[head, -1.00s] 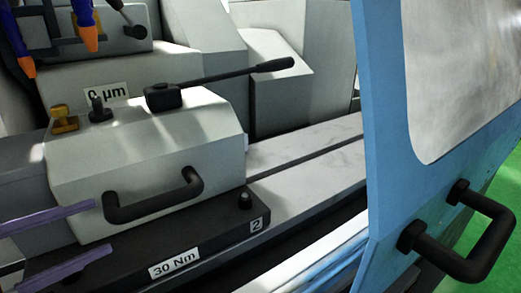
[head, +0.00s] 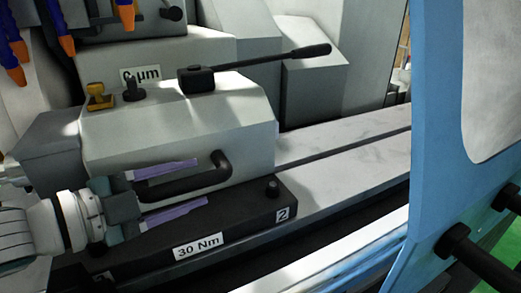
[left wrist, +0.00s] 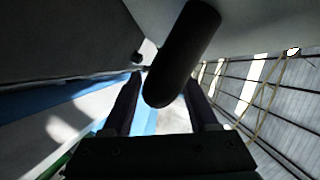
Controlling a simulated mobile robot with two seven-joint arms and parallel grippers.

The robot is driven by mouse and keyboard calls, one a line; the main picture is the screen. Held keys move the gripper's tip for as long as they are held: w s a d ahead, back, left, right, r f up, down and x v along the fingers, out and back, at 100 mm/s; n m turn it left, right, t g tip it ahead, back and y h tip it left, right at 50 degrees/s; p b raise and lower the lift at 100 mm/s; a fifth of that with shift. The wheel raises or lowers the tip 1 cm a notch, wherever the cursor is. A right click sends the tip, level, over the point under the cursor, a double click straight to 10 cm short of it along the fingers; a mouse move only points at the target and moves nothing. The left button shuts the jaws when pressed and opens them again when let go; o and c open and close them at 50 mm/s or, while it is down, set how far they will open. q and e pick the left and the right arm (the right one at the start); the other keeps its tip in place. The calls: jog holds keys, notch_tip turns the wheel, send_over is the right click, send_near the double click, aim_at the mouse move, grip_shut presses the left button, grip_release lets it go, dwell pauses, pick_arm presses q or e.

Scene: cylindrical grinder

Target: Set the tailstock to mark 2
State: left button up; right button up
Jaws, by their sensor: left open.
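The tailstock (head: 180,125) is a grey block on a dark base plate (head: 150,255) in the head view. A long black clamp lever (head: 262,66) is on top. My left gripper (head: 202,183) is open, its two purple fingers above and below the handle in the picture. In the left wrist view the dark handle (left wrist: 182,60) shows between and beyond the fingers. My right gripper is not in view.
A blue door (head: 440,160) with a window and black handle (head: 475,250) stands at the right. The pale rail (head: 345,150) right of the tailstock is clear. Orange-tipped blue nozzles (head: 66,46) hang at upper left. A brass knob (head: 99,96) sits on the tailstock.

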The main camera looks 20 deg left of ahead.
pick_arm(q)
grip_shut()
dwell(0.5)
dwell(1.0)
